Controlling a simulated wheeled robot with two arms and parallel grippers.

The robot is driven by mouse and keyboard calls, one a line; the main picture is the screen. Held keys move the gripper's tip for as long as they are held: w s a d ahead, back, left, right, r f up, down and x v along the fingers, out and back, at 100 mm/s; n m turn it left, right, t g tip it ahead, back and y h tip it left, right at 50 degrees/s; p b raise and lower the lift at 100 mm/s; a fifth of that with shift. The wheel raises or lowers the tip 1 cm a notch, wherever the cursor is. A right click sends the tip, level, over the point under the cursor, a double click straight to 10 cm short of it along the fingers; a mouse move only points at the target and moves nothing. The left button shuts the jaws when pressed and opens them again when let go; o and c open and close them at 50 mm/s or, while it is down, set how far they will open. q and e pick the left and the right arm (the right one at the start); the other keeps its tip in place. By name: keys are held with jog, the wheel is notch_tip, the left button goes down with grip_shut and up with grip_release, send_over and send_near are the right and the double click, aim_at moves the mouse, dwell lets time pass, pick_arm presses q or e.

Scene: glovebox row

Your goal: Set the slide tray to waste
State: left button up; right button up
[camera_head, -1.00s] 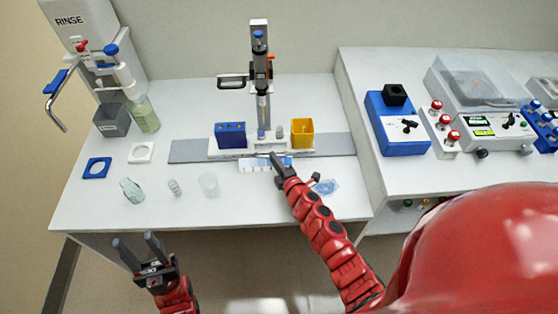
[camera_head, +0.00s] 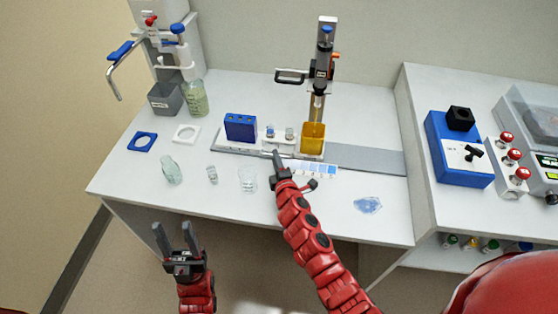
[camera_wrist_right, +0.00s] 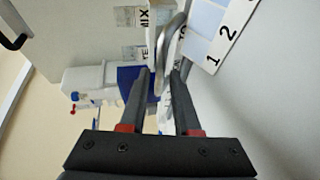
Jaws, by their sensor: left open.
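The slide tray (camera_head: 225,149) is a white carriage on a flat grey rail. It carries a blue rack (camera_head: 240,127), two small vials (camera_head: 280,134) and a yellow container (camera_head: 313,138). The yellow container stands below the tip of the upright pipette stand (camera_head: 319,85). My right gripper (camera_head: 279,160) is at the tray's front edge. In the right wrist view its fingers (camera_wrist_right: 161,78) close around a curved grey handle (camera_wrist_right: 168,45); the exact contact is partly hidden. My left gripper (camera_head: 175,238) is open and empty, in front of the bench.
A clear bottle (camera_head: 171,170), a small vial (camera_head: 212,174) and a clear cup (camera_head: 248,179) stand at front left. A numbered strip (camera_head: 318,170) lies before the rail, near my right arm. The bare rail (camera_head: 375,161) extends right. A blue control box (camera_head: 459,150) stands on the right bench.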

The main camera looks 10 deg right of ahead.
jog(key=shift+o, duration=0.7)
jog(key=shift+s, duration=0.1)
jog(key=shift+s+d, duration=0.1)
jog(key=shift+s, duration=0.25)
jog(key=b+v, duration=0.2)
jog(key=v, duration=1.3)
jog(key=shift+s+f+b, duration=0.1)
jog(key=shift+s+b, duration=0.1)
jog(key=shift+b, duration=0.15)
jog(key=shift+s+r, duration=0.2)
jog(key=shift+s, duration=0.35)
